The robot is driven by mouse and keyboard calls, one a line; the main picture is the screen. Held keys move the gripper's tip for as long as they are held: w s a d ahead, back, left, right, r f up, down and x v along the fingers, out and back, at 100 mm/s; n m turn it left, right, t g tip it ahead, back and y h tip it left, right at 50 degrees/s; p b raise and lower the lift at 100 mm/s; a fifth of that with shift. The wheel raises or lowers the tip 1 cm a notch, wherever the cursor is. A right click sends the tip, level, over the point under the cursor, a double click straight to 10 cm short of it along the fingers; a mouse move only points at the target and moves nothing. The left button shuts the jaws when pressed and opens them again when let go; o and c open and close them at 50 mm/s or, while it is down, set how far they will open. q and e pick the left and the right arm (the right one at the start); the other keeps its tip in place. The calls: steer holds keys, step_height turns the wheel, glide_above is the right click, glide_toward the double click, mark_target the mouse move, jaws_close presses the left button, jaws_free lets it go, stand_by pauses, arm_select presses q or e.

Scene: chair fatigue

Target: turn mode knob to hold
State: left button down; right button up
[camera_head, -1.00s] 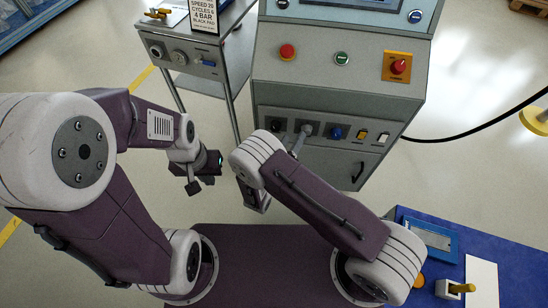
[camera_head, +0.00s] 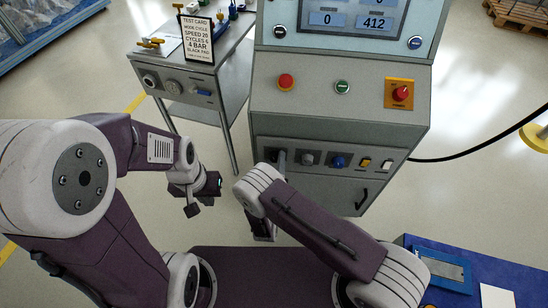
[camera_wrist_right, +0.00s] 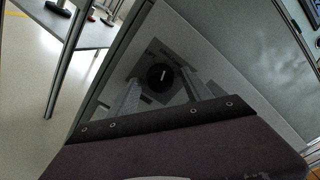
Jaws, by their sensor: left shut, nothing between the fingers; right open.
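A round black knob (camera_wrist_right: 160,77) with a white mark shows in the right wrist view, on the machine's grey lower panel. I take it to be the mode knob; its label is too blurred to read. My right gripper (camera_wrist_right: 162,96) is open, with one finger on each side of the knob in that view; I cannot tell whether they touch it. My left gripper (camera_head: 210,187) is shut and empty, left of the machine.
Right of the knob are a grey knob (camera_head: 307,158), a blue knob (camera_head: 339,162), a yellow switch (camera_head: 365,163) and a white switch (camera_head: 387,165). Above are a red button (camera_head: 286,81), a green button (camera_head: 342,87) and a red rotary switch (camera_head: 400,93). A cart (camera_head: 222,75) stands left.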

jaws_close()
steer(key=shift+m, duration=0.3)
steer(key=m, duration=0.3)
steer(key=shift+m+p, duration=0.45)
steer(key=shift+m, duration=1.55)
jaws_free()
steer(key=shift+s, duration=0.1)
